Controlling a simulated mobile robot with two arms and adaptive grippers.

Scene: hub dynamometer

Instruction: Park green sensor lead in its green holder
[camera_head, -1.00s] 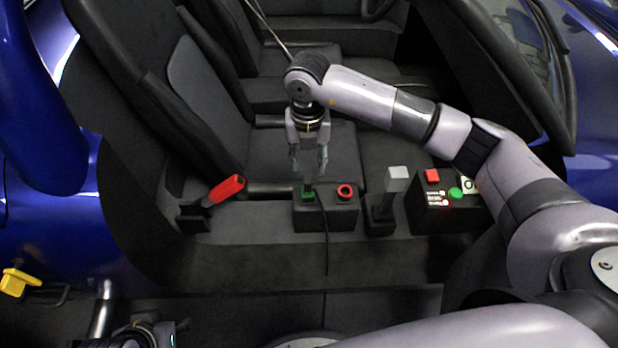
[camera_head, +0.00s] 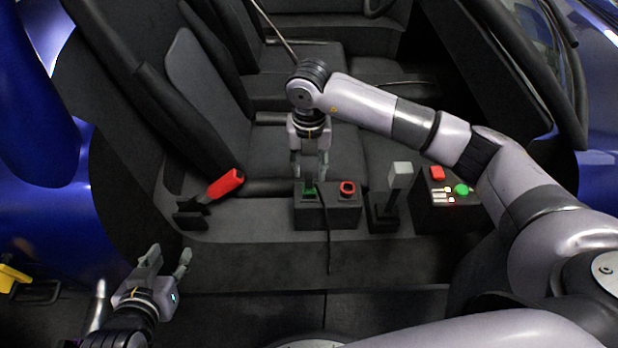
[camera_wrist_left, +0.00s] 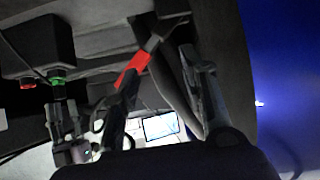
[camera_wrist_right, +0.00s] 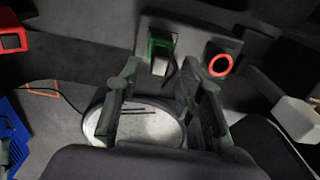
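The green holder (camera_head: 309,190) is a green-rimmed socket on the left of a small black box on the console. It also shows in the right wrist view (camera_wrist_right: 160,44). A pale block, perhaps the lead's plug, shows at the holder in that view; I cannot tell how deep it sits. A thin black cable (camera_head: 327,235) runs from beside the holder down the console front. My right gripper (camera_head: 309,174) points down just above and behind the holder, fingers apart, with nothing visible between them. My left gripper (camera_head: 167,257) is open and empty at the lower left.
A red ring (camera_head: 347,188) is on the same box, right of the holder. A grey-topped lever (camera_head: 400,175) and a button box (camera_head: 445,210) stand further right. A red-handled lever (camera_head: 225,183) is at the left. Seats lie behind.

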